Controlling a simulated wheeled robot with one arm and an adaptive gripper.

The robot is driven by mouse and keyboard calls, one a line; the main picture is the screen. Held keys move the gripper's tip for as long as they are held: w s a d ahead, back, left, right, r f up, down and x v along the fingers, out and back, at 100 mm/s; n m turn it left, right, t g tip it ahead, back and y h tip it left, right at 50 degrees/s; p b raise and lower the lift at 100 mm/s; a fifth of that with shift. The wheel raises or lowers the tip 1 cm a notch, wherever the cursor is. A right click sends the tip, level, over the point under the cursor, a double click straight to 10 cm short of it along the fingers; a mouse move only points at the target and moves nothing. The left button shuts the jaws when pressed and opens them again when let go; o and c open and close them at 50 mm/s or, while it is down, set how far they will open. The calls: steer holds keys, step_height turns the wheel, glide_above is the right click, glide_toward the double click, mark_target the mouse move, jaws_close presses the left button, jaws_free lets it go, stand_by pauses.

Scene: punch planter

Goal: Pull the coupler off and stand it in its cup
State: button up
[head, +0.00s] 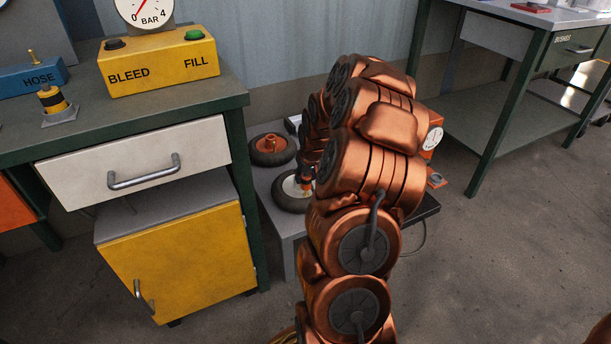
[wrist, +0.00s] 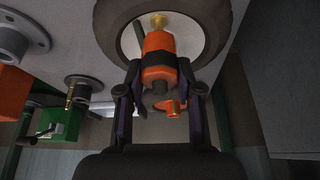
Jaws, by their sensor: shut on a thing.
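In the wrist view, an orange coupler with a black band (wrist: 157,55) is between the two fingers of my gripper (wrist: 159,78), which is shut on it. The coupler's far end is at a brass valve stem (wrist: 158,20) on a wheel with a dark tyre (wrist: 214,32). I cannot tell whether it is still seated on the stem. In the head view, my arm hides most of the gripper, and a little orange shows over the nearer wheel (head: 286,193). I cannot tell for sure which fitting is the coupler's cup.
Grey flanged fittings (wrist: 36,37) stand left in the wrist view, near a green block (wrist: 60,122). A second wheel (head: 272,158) lies behind the first on a low grey stand. The bench with a yellow BLEED/FILL box (head: 158,68) is at left; a table (head: 470,120) is at right.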

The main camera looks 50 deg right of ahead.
mark_target(306, 175)
jaws_close()
steer(key=shift+r+p, duration=1.15)
steer(key=shift+r, duration=1.35)
steer(key=shift+r+p, duration=0.95)
steer(key=shift+r, duration=1.05)
